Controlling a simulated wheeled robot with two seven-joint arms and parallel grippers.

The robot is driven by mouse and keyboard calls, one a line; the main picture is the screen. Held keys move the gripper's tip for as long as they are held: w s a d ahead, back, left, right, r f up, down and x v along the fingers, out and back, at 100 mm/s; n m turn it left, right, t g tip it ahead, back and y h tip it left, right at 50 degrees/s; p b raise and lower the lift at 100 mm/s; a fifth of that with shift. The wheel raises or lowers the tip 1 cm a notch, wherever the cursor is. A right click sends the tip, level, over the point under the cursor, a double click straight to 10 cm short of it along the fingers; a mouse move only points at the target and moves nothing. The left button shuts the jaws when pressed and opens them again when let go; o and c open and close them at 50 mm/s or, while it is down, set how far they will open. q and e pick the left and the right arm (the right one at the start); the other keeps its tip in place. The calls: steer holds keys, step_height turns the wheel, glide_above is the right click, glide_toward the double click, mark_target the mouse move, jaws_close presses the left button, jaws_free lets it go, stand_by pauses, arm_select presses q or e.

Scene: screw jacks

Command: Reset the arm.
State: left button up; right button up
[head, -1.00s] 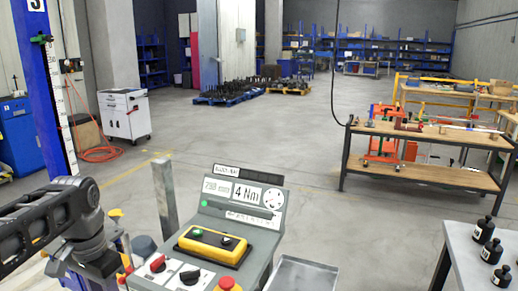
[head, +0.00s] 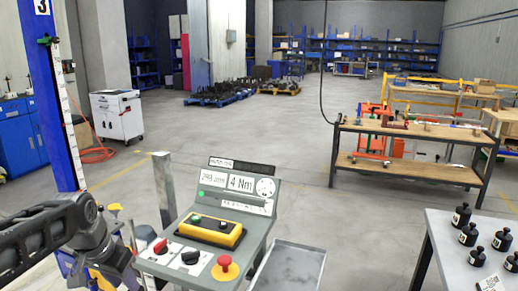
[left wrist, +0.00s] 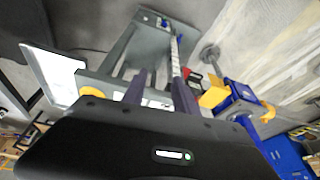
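My left arm (head: 50,232) comes in from the left in the head view, bent at a dark grey joint beside the control console (head: 215,212). The hand points down and its fingertips do not show there. In the left wrist view, my left gripper (left wrist: 160,84) has two dark fingers standing apart, with no object seen held between them. Beyond the fingers are a grey structure and a blue and yellow part (left wrist: 235,100). My right arm and gripper are not in view.
The console bears a yellow button box (head: 210,230), a red knob and a red stop button (head: 225,267). A grey tray (head: 288,272) is right of it. A blue column (head: 55,110) stands left. Black weights (head: 468,234) sit on a table at right.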

arm_select(q)
steer(key=w+d+f+t+h, duration=0.1)
steer(key=w+d+f+t, duration=0.1)
steer(key=w+d+f, duration=0.55)
steer(key=s+d+f+n+h, duration=0.1)
steer(key=s+d+f, duration=0.3)
steer(key=f, duration=0.5)
steer(key=s+d+f+n+h, duration=0.1)
steer(key=d+f+n, duration=0.1)
steer(key=d+f, duration=0.5)
steer(key=s+d+f+g, duration=0.2)
steer(key=s+d+f, duration=0.2)
steer(key=s+f, duration=0.5)
steer(key=s+d+f+g+h, duration=0.1)
steer(key=s+d+f+g, duration=0.2)
steer(key=s+f, duration=0.6)
steer(key=s+d, duration=0.1)
steer(key=s, duration=0.5)
steer(key=shift+s+d+f+n, duration=0.3)
steer(key=shift+s, duration=0.1)
steer(key=shift+a, duration=0.1)
